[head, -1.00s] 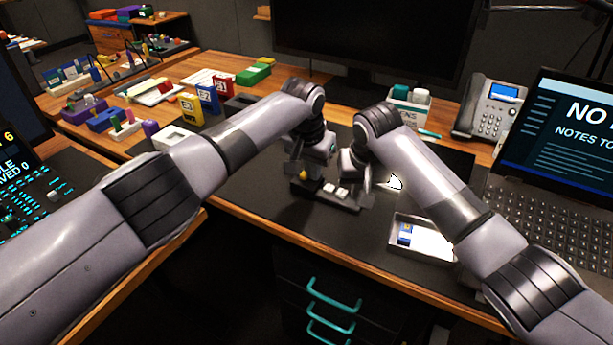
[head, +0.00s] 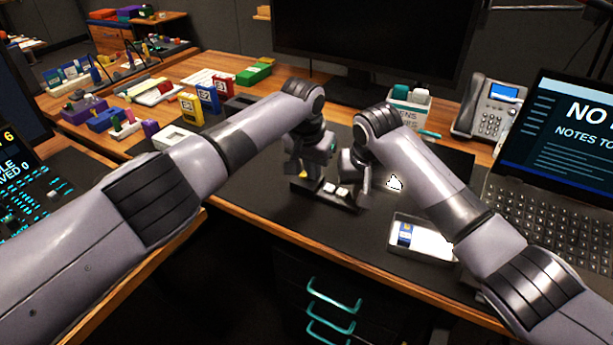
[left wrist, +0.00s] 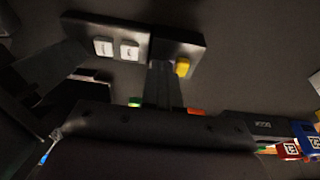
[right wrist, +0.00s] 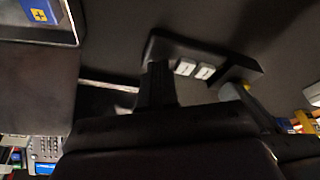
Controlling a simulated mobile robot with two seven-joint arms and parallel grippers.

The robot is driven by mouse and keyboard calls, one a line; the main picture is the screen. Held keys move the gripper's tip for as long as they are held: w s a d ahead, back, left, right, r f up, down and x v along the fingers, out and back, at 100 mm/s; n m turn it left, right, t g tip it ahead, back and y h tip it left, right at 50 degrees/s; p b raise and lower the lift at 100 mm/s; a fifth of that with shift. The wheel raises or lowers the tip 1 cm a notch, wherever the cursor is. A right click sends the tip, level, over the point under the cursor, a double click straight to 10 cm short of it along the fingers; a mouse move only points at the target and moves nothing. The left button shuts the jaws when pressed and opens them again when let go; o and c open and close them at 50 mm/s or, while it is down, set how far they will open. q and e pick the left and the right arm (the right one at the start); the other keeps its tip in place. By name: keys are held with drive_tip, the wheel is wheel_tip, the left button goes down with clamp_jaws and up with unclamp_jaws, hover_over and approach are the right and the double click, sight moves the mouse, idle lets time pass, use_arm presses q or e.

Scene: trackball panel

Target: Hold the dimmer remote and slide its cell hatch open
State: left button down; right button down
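The dimmer remote is a dark bar (head: 328,194) with white buttons and a yellow button, low over the desk mat. It also shows in the left wrist view (left wrist: 85,28) and the right wrist view (right wrist: 200,50). My left gripper (head: 306,170) is at the remote's left part; its fingers (left wrist: 163,75) overlap the bar between the white and yellow buttons. My right gripper (head: 354,186) is at the right end; its fingers (right wrist: 157,80) overlap that end. Contact and finger gaps are unclear. I cannot make out the hatch.
A white tray (head: 432,246) holding a blue-and-yellow item (head: 405,233) lies front right. A laptop (head: 560,150) and phone (head: 490,108) stand right, a monitor (head: 370,40) behind. Colored boxes (head: 207,97) crowd the left.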

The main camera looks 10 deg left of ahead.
drive_tip(key=shift+f, duration=0.45)
drive_tip(key=shift+s+f, duration=0.15)
drive_tip(key=shift+f, duration=0.2)
idle(0.7)
